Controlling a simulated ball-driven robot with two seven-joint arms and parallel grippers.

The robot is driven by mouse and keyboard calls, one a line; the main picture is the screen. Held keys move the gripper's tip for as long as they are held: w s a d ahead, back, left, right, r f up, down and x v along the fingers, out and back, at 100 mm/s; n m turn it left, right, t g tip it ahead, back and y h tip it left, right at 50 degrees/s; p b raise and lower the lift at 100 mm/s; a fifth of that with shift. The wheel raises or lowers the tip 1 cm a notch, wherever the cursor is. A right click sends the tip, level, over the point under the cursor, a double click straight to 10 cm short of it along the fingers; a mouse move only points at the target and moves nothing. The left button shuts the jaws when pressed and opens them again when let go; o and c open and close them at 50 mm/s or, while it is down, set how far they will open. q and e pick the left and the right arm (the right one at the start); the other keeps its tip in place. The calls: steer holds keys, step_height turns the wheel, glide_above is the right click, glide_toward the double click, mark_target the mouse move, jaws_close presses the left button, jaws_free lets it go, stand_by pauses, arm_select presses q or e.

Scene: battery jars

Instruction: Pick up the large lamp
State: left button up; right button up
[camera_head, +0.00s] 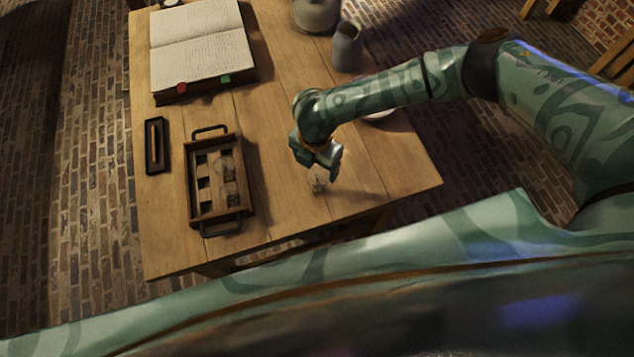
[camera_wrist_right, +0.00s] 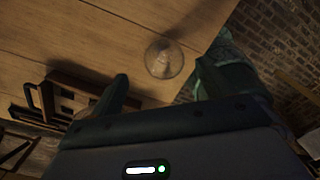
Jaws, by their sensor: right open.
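A clear glass lamp (camera_head: 318,183) is on the wooden table near its front edge, just below my right gripper. It also shows in the right wrist view (camera_wrist_right: 164,59) as a round, see-through bulb, ahead of and between the two fingers. My right gripper (camera_head: 318,165) is open and empty, with its fingers apart and pointing toward the lamp; in the wrist view the gripper (camera_wrist_right: 160,85) does not touch it. My left gripper is not in view. The lamp's lower part is hard to make out in the dim light.
A wooden tray (camera_head: 191,179) with metal handles and compartments stands left of the lamp, with a round glass thing (camera_head: 224,166) in it. A small dark frame (camera_head: 155,146), an open book (camera_head: 203,48) and a grey jug (camera_head: 347,47) are on the table. The front right of the tabletop is clear.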

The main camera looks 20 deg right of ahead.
mark_target(317, 181)
steer(key=f, duration=0.1)
steer(key=f+b, duration=0.1)
steer(key=f, duration=0.3)
steer(key=shift+s+d+f, duration=0.1)
steer(key=shift+s, duration=0.15)
steer(key=c, duration=1.1)
steer(key=shift+c, duration=0.2)
